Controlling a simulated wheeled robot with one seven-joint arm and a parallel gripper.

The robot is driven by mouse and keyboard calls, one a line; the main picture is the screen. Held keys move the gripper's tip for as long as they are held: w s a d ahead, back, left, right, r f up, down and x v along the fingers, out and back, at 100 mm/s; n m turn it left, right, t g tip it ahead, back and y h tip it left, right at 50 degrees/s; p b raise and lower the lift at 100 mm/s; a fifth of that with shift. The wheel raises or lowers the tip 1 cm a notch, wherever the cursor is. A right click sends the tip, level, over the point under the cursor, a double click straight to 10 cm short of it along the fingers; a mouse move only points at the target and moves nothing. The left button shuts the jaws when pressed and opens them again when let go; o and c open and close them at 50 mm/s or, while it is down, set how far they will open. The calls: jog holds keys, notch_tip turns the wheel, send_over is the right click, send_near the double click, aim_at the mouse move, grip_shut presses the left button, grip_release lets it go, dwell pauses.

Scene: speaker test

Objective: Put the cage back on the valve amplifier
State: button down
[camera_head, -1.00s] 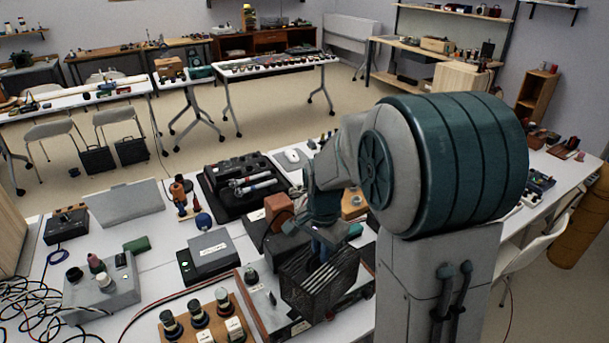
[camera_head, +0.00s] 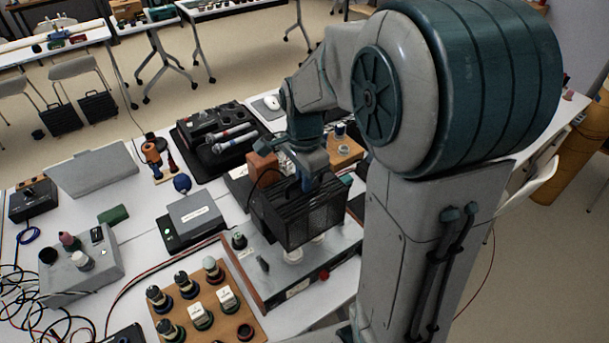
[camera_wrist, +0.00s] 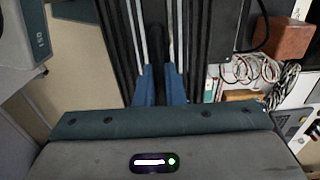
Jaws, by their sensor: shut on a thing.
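The black cage (camera_head: 290,223) hangs from my gripper (camera_head: 310,180) in the head view, above the valve amplifier (camera_head: 328,270). The amplifier has a pale metal top, wooden sides and a red knob in front. Pale valve bases show below the cage's lower edge, so at least part of the cage seems apart from the chassis. The cage hides most of the valves. In the wrist view, the blue fingers of my gripper (camera_wrist: 161,86) are shut on a dark bar of the slatted cage top (camera_wrist: 195,45). The cage's far lower edge is hidden.
A wooden board with several valves (camera_head: 235,312) stands left of the amplifier. A grey box (camera_head: 195,219) and a black tool tray (camera_head: 222,150) lie behind it. A brown block (camera_head: 263,167) and coiled leads (camera_wrist: 255,75) lie close behind the cage.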

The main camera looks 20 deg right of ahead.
notch_tip(320, 180, down, 11)
jog(key=b, duration=0.8)
jog(key=shift+f+b, duration=0.4)
jog(key=shift+f, duration=0.1)
dwell(1.3)
jog(key=c, duration=1.4)
grip_release()
jog(key=shift+c, duration=0.2)
notch_tip(320, 180, up, 14)
jog(key=shift+s+f, duration=0.1)
jog(key=s+f+n+t, duration=0.1)
jog(key=s+f+n, duration=0.1)
jog(key=s+n, duration=0.5)
jog(key=s+f+n+t, duration=0.2)
jog(key=s+f+n, duration=0.1)
jog(key=s+n, duration=0.4)
jog(key=shift+f, duration=0.25)
